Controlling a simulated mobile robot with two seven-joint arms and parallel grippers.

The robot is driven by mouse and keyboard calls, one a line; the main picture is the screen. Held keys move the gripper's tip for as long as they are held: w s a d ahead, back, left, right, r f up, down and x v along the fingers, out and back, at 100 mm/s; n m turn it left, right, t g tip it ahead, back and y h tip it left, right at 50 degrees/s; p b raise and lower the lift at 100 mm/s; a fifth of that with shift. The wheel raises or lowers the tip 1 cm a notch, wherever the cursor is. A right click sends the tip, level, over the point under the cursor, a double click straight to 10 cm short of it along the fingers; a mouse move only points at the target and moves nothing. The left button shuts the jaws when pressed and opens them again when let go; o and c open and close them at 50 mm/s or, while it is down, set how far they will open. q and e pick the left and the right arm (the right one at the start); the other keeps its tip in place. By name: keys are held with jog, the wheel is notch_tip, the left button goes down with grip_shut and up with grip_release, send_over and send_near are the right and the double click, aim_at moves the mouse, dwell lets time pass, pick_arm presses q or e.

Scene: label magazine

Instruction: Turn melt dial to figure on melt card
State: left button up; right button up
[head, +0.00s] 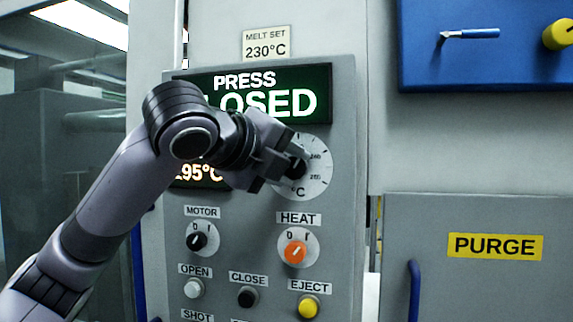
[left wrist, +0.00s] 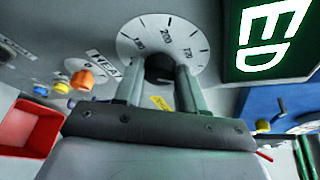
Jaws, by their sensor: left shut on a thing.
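The melt card (head: 265,45) sits above the panel and reads MELT SET 230°C. The melt dial has a white scale plate (head: 319,160), partly hidden by my left gripper in the head view. My left gripper (head: 290,168) is shut on the dial's black knob. The left wrist view shows the dark knob (left wrist: 160,68) between the two fingers (left wrist: 159,82), with the scale plate (left wrist: 190,40) behind and a 200 mark near its top. The knob's pointer cannot be made out. A lit readout (head: 200,174) shows 95°C with its front part covered. My right gripper is not in view.
A green sign (head: 300,95) reads PRESS CLOSED, partly covered by my arm. Below the dial are the black motor knob (head: 198,241), the orange heat knob (head: 295,251) and several push buttons. A blue board (head: 480,65) hangs at the upper right. A red bin (left wrist: 25,125) shows in the left wrist view.

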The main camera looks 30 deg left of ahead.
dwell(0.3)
pick_arm(q)
jog(key=o, duration=1.1)
jog(key=shift+c, duration=0.2)
jog(key=shift+s, duration=0.1)
jog(key=b+v, duration=0.1)
jog(key=v, duration=0.6)
